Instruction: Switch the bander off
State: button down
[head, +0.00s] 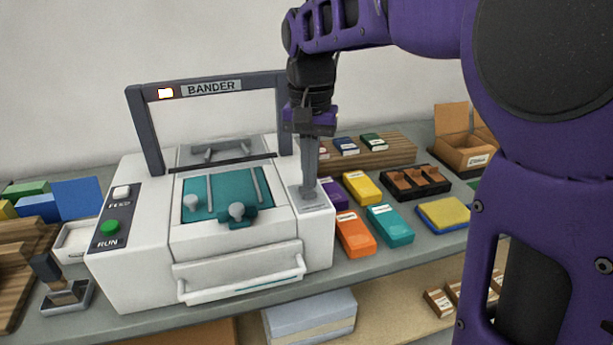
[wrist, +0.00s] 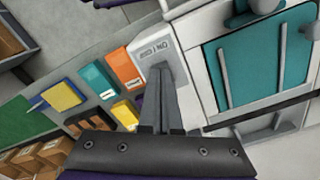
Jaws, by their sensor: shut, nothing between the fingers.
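The bander (head: 215,225) is a white machine with a dark arch, a teal bed and a front handle. My gripper (head: 309,192) is shut and empty, pointing down at the light plate (head: 316,206) on the bander's right side. In the wrist view its fingertips (wrist: 161,68) are over this same plate (wrist: 152,48), which carries small lettering that seems to read ON and OFF. The fingers cover the part of the plate under them, so the switch is hidden. I cannot tell whether the tips touch it.
A white FEED button (head: 122,191) and a green RUN button (head: 110,227) are on the bander's left panel. Orange (head: 355,232) and teal (head: 390,225) boxes stand close to its right side. A dark tray (head: 415,182) lies farther right. A stamp (head: 60,280) stands at left.

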aim_at(310, 193)
jog(key=shift+s+f+b, duration=0.1)
jog(key=shift+f+b, duration=0.4)
jog(key=shift+f, duration=0.85)
notch_tip(310, 193, up, 7)
jog(key=p, duration=0.6)
jog(key=shift+p, duration=0.35)
jog(key=c, duration=1.5)
grip_release()
jog(key=shift+c, duration=0.2)
